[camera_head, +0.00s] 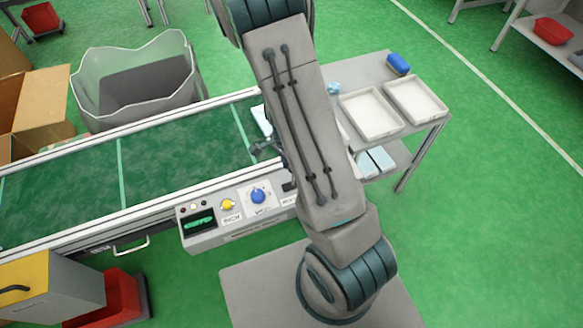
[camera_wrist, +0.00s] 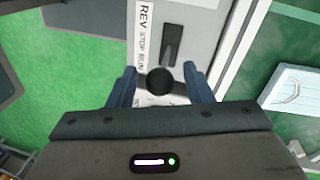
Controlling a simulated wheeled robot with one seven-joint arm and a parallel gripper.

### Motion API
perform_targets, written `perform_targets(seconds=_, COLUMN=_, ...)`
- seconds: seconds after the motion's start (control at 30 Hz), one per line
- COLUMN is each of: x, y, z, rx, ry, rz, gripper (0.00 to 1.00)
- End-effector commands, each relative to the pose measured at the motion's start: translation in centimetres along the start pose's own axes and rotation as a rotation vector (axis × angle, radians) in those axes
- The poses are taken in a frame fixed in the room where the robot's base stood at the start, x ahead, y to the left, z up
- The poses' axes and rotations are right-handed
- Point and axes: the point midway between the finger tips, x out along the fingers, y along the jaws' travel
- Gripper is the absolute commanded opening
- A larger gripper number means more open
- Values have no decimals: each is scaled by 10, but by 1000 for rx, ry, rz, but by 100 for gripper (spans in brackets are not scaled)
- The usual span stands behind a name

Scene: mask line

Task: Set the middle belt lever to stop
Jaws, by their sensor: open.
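In the wrist view a lever with a round black knob (camera_wrist: 160,82) stands on a light panel, in front of a dark slot (camera_wrist: 172,44). A white label strip (camera_wrist: 144,42) beside the slot reads REV, STOP and RUN from top to bottom. The knob appears near the RUN end. My gripper (camera_wrist: 159,73) is open, with one blue finger on each side of the knob. Gaps show between the fingers and the knob.
The control box carries a display (camera_head: 198,223), a yellow knob (camera_head: 227,204) and a blue knob (camera_head: 258,196). The green conveyor belt (camera_head: 70,190) runs behind it. A side table with white trays (camera_head: 371,114) stands at right. Open green floor lies further right.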

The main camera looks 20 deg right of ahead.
Motion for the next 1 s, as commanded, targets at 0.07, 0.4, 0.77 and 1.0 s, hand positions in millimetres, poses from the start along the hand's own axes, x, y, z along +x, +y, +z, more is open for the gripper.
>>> perform_targets(seconds=0.07, x=-14, y=-1, z=0, rx=-1, ry=0, rz=-4, gripper=46)
perform_targets(seconds=0.4, x=-90, y=-1, z=2, rx=-6, ry=0, rz=-5, gripper=46)
perform_targets(seconds=0.77, x=-130, y=0, z=2, rx=-5, ry=0, rz=0, gripper=46)
perform_targets(seconds=1.0, x=-131, y=0, z=2, rx=-4, ry=-1, rz=1, gripper=46)
